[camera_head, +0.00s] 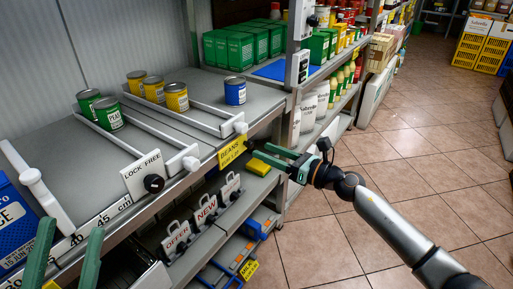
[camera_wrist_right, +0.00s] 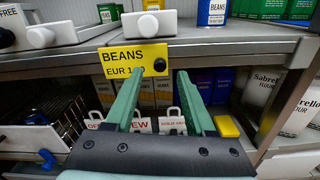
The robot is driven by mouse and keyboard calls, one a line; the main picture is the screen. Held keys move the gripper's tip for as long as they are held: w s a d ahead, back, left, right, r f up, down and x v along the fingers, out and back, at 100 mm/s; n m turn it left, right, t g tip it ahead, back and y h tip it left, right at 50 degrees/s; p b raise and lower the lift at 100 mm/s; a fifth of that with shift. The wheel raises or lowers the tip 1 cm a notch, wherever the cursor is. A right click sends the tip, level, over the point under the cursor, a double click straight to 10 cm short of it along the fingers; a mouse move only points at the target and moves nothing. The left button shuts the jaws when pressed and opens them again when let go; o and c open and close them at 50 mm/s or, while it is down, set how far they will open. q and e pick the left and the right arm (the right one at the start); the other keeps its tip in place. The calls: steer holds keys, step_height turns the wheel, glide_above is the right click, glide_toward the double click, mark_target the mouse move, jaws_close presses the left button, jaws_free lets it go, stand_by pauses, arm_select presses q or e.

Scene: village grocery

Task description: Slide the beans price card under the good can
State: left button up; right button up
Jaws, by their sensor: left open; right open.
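The yellow beans price card (camera_head: 231,151) is upright at the front edge of the can shelf; in the right wrist view (camera_wrist_right: 125,57) it reads BEANS, with part of its price hidden. A blue can (camera_head: 235,90) stands alone in the right lane. Several yellow cans (camera_head: 177,97) stand in the middle lane and green pea cans (camera_head: 109,114) in the left one. I cannot tell which is the good can. My right gripper (camera_wrist_right: 160,76) is open, its fingers near the card's lower edge; contact is unclear. My left gripper (camera_head: 72,225) is open at the lower left, apart from the cans.
White lane dividers (camera_head: 205,119) with blocky front ends separate the cans. Below are white OFFER and NEW tags (camera_head: 205,212) and a yellow block (camera_head: 258,167). The tiled aisle at right is clear.

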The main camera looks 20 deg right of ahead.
mark_target(253, 146)
steer(key=shift+x, duration=1.95)
steer(key=shift+c, duration=0.2)
jaws_close()
